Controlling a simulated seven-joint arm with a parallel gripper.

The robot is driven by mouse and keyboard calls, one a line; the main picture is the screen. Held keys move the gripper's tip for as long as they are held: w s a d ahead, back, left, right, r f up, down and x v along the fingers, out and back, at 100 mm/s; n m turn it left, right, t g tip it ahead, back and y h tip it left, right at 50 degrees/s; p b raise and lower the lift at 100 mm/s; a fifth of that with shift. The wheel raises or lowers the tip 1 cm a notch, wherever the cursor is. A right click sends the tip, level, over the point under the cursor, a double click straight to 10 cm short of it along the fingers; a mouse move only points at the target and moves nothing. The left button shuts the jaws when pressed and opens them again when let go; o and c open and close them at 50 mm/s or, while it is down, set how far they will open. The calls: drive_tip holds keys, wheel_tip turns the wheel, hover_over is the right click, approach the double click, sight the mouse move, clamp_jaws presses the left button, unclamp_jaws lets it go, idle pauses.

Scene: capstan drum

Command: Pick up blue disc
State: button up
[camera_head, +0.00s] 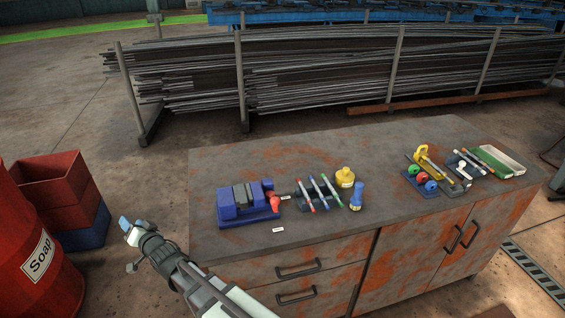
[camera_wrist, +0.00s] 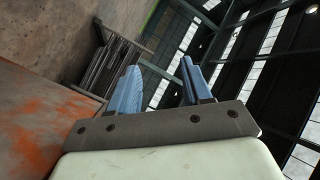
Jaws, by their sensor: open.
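A small blue disc (camera_head: 431,186) appears to sit at the near end of a dark blue holder (camera_head: 419,191) on the right half of the workbench. A red disc (camera_head: 423,178) and a green disc (camera_head: 414,170) are beside it in the same holder. The discs are small in the head view, so fine detail is unclear. My gripper (camera_head: 125,223) is off the bench's left side, far from the discs. In the wrist view my gripper (camera_wrist: 160,72) shows two blue fingers apart with nothing between them. The discs are not in the wrist view.
A red barrel (camera_head: 35,250) stands left.

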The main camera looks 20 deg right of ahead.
drive_tip(key=w+d+r+m+t+h, duration=0.1)
drive_tip(key=w+d+r+m+h, duration=0.15)
drive_tip(key=w+d+r, duration=0.4)
drive_tip(key=w+d+r+m+t+h, duration=0.1)
drive_tip(key=w+d+m+t, duration=0.2)
drive_tip(key=d, duration=0.6)
drive_tip(key=w+d+r+m+h, duration=0.1)
drive_tip(key=w+d+r+m, duration=0.3)
drive_tip(key=d, duration=0.4)
drive_tip(key=w+d+m+g+h, duration=0.1)
drive_tip(key=w+d+g+h, duration=0.15)
drive_tip(key=d, duration=1.05)
drive_tip(key=w+d+m+g+h, duration=0.1)
drive_tip(key=w+d+m+h, duration=0.15)
drive_tip(key=d, duration=1.05)
wheel_tip(320, 180, up, 4)
drive_tip(key=m+g+h, duration=0.2)
drive_tip(key=g+h, duration=0.3)
drive_tip(key=g, duration=1)
hover_over(431, 182)
drive_tip(key=a, duration=0.6)
drive_tip(key=shift+t+y, duration=0.25)
drive_tip(key=x, duration=1.3)
drive_tip(key=shift+w+d+f, duration=0.1)
drive_tip(key=shift+d+f, duration=0.05)
drive_tip(key=shift+d, duration=0.2)
clamp_jaws()
